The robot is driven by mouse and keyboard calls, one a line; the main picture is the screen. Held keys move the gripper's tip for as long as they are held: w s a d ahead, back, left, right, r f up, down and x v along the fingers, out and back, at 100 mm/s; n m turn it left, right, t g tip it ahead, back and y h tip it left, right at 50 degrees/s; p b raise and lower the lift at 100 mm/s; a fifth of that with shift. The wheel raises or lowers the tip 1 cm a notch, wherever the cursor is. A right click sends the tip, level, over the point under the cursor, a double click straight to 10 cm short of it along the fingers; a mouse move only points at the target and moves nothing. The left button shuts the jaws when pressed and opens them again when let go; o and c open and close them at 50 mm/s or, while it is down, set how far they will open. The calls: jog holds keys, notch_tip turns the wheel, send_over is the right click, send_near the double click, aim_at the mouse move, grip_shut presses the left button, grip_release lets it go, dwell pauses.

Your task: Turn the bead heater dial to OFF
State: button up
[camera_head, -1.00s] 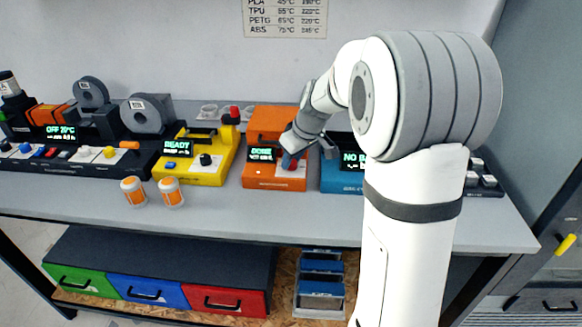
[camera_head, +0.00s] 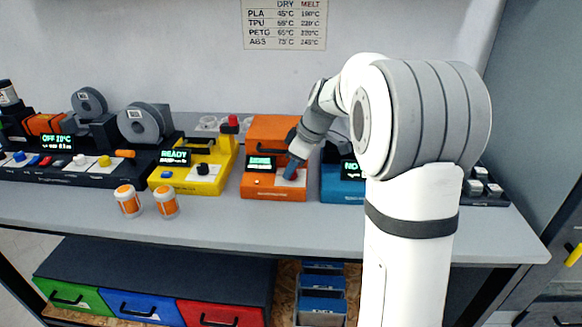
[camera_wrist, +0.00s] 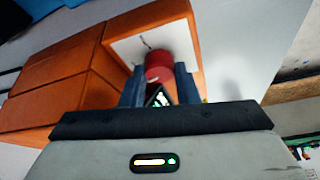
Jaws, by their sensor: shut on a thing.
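An orange machine (camera_head: 272,193) stands on the bench; it also shows in the wrist view (camera_wrist: 60,85). It has a lit green display (camera_head: 261,163), whose text is too small to read surely, and a pale front panel. A red dial (camera_wrist: 159,62) stands out from that panel in the wrist view, with a dark mark line beside it. My gripper (camera_head: 291,175) reaches down to the panel. In the wrist view its two blue fingers (camera_wrist: 160,82) are shut on the red dial, one on each side. The dial's near part is partly hidden, and I cannot read its setting.
A yellow machine (camera_head: 205,178) stands to the left and a blue machine (camera_head: 340,190) to the right, partly behind my arm. Two orange-and-white jars (camera_head: 128,201) (camera_head: 166,203) stand at the front left. The bench front (camera_head: 260,223) is clear.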

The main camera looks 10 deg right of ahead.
jog(key=o, duration=0.7)
jog(key=v, duration=0.7)
jog(key=shift+r+p, duration=0.4)
jog(key=shift+p, duration=0.05)
jog(key=shift+o, duration=0.3)
jog(key=shift+d, duration=0.1)
